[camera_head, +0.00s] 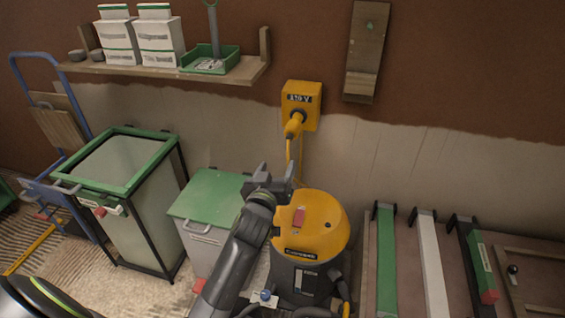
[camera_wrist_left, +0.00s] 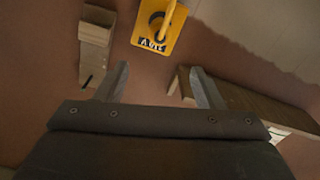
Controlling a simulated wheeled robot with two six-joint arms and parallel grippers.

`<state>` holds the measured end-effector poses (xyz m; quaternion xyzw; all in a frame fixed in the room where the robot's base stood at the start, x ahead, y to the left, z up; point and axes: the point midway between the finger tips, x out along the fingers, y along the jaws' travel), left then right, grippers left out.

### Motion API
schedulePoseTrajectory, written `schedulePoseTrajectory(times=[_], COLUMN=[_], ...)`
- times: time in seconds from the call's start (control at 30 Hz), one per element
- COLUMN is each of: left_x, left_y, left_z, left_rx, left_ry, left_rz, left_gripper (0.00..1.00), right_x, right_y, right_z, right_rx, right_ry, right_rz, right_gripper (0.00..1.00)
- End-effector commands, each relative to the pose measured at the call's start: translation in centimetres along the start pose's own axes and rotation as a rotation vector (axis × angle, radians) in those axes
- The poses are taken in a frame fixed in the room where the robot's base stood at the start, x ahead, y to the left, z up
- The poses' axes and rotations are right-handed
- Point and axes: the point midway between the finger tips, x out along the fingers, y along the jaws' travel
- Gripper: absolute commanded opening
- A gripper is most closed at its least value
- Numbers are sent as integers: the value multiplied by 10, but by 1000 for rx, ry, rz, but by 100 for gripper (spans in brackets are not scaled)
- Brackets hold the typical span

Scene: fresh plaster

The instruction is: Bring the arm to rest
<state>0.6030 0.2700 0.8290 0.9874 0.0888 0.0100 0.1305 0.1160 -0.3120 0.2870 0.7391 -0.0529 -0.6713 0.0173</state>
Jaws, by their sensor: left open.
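My left gripper (camera_head: 269,178) is raised in front of the wall, above and just left of the yellow vacuum (camera_head: 318,232) in the head view. Its dark arm comes up from the bottom of the picture. In the left wrist view the two fingers of the gripper (camera_wrist_left: 158,85) stand wide apart with nothing between them. My right gripper is not seen in either view.
A yellow socket box (camera_head: 301,100) with a plug and cable is on the wall; it also shows in the left wrist view (camera_wrist_left: 160,25). A green-lidded bin (camera_head: 207,196) stands left of the arm. A shelf (camera_head: 235,74) holds boxes and a green tray (camera_head: 209,60).

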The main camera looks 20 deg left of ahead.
Motion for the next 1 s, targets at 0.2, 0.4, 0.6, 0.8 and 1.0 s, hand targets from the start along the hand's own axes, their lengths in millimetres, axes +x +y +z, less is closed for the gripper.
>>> schedulePoseTrajectory(times=[0.2,0.4,0.6,0.8,1.0], left_x=[0,-6,-60,-160,-290], left_y=[-1,-28,-84,-141,-190], left_z=[4,77,207,309,375], left_rx=[4,80,195,278,333], left_ry=[-11,-192,-513,-810,-1086], left_rz=[-2,-33,-73,-101,-124], left_gripper=[62,62,62,62,62], right_x=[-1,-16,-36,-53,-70], right_y=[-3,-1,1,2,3], right_z=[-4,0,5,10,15], right_rx=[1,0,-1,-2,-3], right_ry=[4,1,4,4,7], right_rz=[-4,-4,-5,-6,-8], right_gripper=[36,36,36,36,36])
